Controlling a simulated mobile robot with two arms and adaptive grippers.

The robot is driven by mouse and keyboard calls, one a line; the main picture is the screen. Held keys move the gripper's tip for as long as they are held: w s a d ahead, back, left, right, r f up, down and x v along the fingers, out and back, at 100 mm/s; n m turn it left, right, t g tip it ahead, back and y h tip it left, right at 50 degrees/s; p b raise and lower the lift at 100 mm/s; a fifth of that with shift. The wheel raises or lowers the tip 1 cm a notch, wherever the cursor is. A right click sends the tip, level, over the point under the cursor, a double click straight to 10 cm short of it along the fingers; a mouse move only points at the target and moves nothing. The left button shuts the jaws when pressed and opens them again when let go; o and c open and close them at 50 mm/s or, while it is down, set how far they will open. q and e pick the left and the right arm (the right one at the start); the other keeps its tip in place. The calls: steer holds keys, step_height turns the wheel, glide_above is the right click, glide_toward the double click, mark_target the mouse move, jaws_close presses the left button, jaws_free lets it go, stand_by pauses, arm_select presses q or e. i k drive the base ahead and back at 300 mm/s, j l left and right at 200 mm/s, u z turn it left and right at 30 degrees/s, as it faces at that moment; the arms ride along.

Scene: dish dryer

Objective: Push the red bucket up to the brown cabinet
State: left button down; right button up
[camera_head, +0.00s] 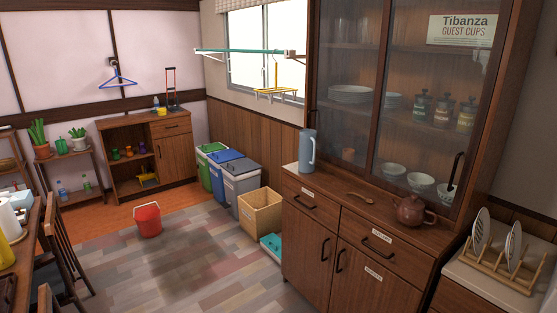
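The red bucket (148,221) stands upright on the floor in the left middle of the head view, near where the orange-brown floor meets the patchwork floor. Two brown wooden cabinets are in view. A low one (176,157) stands at the back wall, beyond the bucket, with open shelves on its left and a drawer and door on its right. A floor gap separates the bucket from it. A tall one (305,239) with glass doors stands at the right, well apart from the bucket. Neither of my grippers shows.
Green, blue and grey bins (243,184) line the right wall, with a wooden crate (262,213) and a teal box (271,246) nearer. Chairs and a table (24,255) stand at the left. A plant shelf (75,175) is at the back left. The middle floor is clear.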

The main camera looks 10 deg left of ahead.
mark_target(148, 218)
steer(key=i+j+u, duration=0.15)
steer(key=i+u, duration=0.2)
steer(key=i, duration=0.25)
steer(key=i+u, duration=0.3)
steer(key=i, duration=0.3)
steer(key=i+l+u, duration=0.15)
steer(key=i+u, duration=0.2)
steer(key=i, duration=0.25)
steer(key=i+l+u, duration=0.3)
steer(key=i, duration=0.25)
